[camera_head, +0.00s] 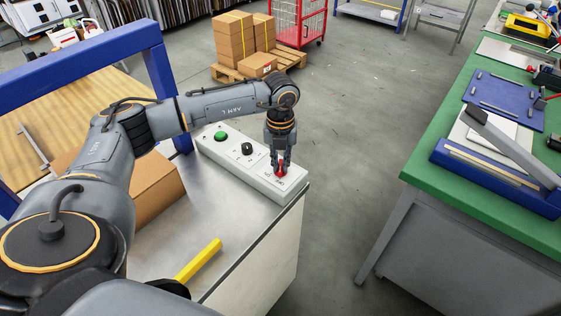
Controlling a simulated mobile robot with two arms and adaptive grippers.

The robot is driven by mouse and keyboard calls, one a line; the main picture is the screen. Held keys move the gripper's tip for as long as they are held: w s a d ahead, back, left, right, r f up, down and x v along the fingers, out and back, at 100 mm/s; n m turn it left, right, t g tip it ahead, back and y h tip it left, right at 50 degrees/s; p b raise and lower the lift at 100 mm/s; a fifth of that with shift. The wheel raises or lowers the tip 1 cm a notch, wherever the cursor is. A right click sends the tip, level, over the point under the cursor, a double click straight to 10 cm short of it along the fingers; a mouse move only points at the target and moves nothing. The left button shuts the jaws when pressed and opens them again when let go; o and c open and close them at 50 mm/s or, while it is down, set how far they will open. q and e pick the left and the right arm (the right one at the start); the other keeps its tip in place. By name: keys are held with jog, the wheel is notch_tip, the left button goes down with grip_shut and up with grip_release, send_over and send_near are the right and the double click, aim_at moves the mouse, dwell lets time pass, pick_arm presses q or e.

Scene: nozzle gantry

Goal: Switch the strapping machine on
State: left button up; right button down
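The strapping machine has a metal top (225,213) and a blue arch (85,57) at the left. A light grey control box (228,158) sits along its far right edge, with a green button (221,136), a black knob (247,148) and a red control (281,170) in a row. My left gripper (280,166) points down over the red control at the near right end. Its fingers are at or around the red part. I cannot tell whether they touch or grip it. My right gripper is not in view.
A brown carton (155,188) sits under my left arm beside the arch. A yellow bar (199,260) shows near the front. A green workbench (432,163) with tools stands at the right, with open floor between. Cartons (236,38) sit on a pallet behind.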

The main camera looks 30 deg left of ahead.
pick_arm(q)
grip_shut()
jog(key=shift+m, duration=0.4)
jog(key=shift+m+b, duration=0.3)
jog(key=shift+b, duration=0.05)
jog(key=m+b, duration=0.2)
jog(key=m, duration=0.3)
jog(key=shift+f, duration=0.1)
jog(key=m+b, duration=0.1)
jog(key=m, duration=0.2)
jog(key=shift+b, duration=0.3)
jog(key=shift+m+b, duration=0.65)
jog(key=shift+m, duration=1.55)
jog(key=o, duration=0.7)
grip_release()
